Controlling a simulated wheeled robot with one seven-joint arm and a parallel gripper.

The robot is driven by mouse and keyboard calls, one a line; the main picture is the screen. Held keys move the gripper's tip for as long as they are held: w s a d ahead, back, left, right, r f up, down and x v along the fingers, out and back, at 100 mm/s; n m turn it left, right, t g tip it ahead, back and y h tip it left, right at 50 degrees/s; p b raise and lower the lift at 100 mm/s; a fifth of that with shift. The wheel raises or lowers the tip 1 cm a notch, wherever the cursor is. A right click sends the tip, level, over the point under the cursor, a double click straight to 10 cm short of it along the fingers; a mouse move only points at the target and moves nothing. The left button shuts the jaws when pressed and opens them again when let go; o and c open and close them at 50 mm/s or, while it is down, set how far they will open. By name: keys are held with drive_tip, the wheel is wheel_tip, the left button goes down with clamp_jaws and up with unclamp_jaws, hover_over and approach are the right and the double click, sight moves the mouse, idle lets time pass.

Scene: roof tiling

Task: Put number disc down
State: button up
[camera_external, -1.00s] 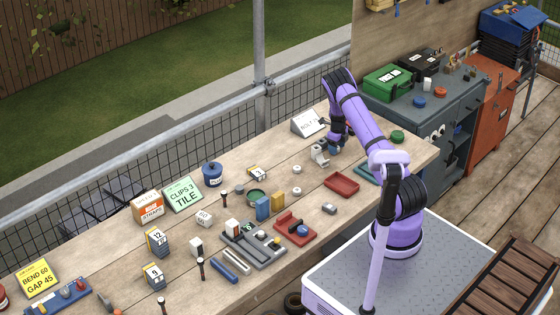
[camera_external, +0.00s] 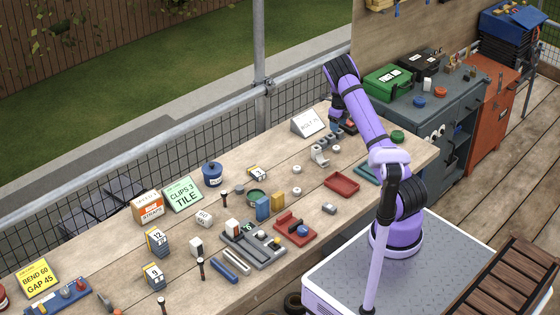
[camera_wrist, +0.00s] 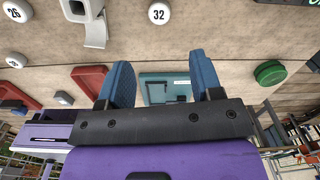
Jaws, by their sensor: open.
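In the wrist view a white number disc marked 32 (camera_wrist: 159,13) lies flat on the wooden bench, beyond my fingertips. My gripper (camera_wrist: 163,78) is open, with nothing between its two blue fingers, and stands apart from this disc. In the external view the gripper (camera_external: 341,130) is over the far part of the bench, close to a small white disc (camera_external: 336,148). A disc marked 26 (camera_wrist: 17,11) and another white disc (camera_wrist: 15,61), its number hard to read, lie at the left of the wrist view.
A grey bracket (camera_external: 320,155) stands beside the disc. A red tray (camera_external: 341,184), a teal tray (camera_wrist: 165,90) and a green round piece (camera_external: 397,137) are nearer the bench's right end. A white sign (camera_external: 308,123) stands behind. Bare wood surrounds disc 32.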

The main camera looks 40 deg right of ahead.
drive_tip(key=s+a+r+n+t+y, duration=0.1)
drive_tip(key=s+a+r+n, duration=0.35)
drive_tip(key=a+r, duration=0.35)
drive_tip(key=s+a+r+n+t, duration=0.1)
drive_tip(key=s+a+r+n, duration=0.2)
drive_tip(key=a+r+n, duration=0.55)
drive_tip(key=s+a+r+n+t+y, duration=0.15)
drive_tip(key=s+a+r, duration=0.3)
drive_tip(key=r, duration=0.75)
drive_tip(key=s+a+r+n+h, duration=0.1)
drive_tip(key=s+a+r+n, duration=0.5)
drive_tip(key=s+a+n, duration=0.4)
drive_tip(key=s+a+n+t, duration=0.1)
drive_tip(key=s+n, duration=0.3)
drive_tip(key=s, duration=0.4)
drive_tip(key=s+a+n+h, duration=0.1)
drive_tip(key=s+a+n, duration=0.2)
drive_tip(key=s+n, duration=0.2)
drive_tip(key=shift+s+a+t, duration=0.35)
drive_tip(key=shift+s, duration=1.55)
drive_tip(key=shift+n, duration=0.25)
idle(0.7)
